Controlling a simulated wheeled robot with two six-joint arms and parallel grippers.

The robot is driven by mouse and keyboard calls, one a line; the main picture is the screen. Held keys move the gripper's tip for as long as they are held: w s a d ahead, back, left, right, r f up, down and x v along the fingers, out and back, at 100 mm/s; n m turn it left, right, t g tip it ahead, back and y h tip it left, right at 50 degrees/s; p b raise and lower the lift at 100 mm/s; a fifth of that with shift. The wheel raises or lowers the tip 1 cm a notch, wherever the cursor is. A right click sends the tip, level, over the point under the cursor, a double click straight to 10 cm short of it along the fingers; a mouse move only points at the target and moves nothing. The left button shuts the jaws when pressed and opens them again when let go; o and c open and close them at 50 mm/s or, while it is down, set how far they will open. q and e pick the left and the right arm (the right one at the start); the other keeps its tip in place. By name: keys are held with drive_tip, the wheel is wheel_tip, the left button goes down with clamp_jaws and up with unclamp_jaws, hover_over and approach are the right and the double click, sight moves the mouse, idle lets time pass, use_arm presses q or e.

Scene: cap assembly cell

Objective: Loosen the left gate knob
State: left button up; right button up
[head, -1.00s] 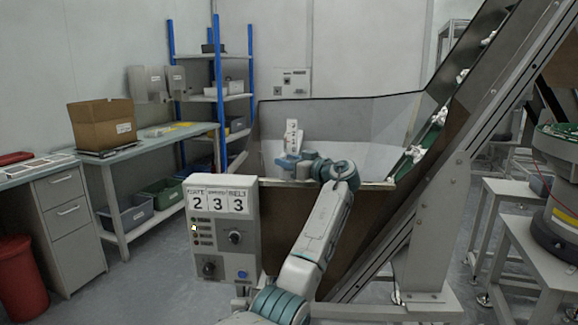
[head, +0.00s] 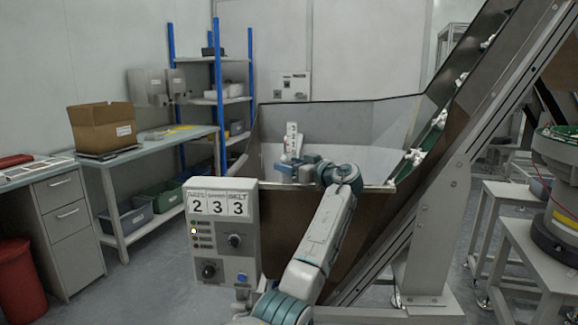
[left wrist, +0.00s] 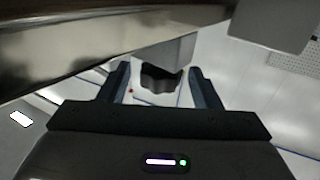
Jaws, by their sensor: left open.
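The left gate knob is a dark, lobed knob (left wrist: 160,78) under the end of a grey block (left wrist: 168,52) in the left wrist view. My left gripper (left wrist: 158,72) is open, with one finger on each side of the knob. I cannot tell whether either finger touches it. In the head view my left arm reaches over the front wall of the hopper (head: 270,215), and my left gripper (head: 286,166) is inside, beside a pale upright piece (head: 292,140). The knob cannot be made out there. My right gripper is not in view.
A control box (head: 222,245) with knobs and number cards stands at the hopper's front left. A sloped conveyor (head: 470,110) with white parts rises at the right. A workbench (head: 150,148) with a cardboard box (head: 102,128) stands at the left. Open floor lies between bench and control box.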

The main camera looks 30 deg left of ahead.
use_arm(q)
drive_tip(key=s+d, duration=0.1)
drive_tip(key=d, duration=0.9)
drive_tip(key=shift+s, duration=0.3)
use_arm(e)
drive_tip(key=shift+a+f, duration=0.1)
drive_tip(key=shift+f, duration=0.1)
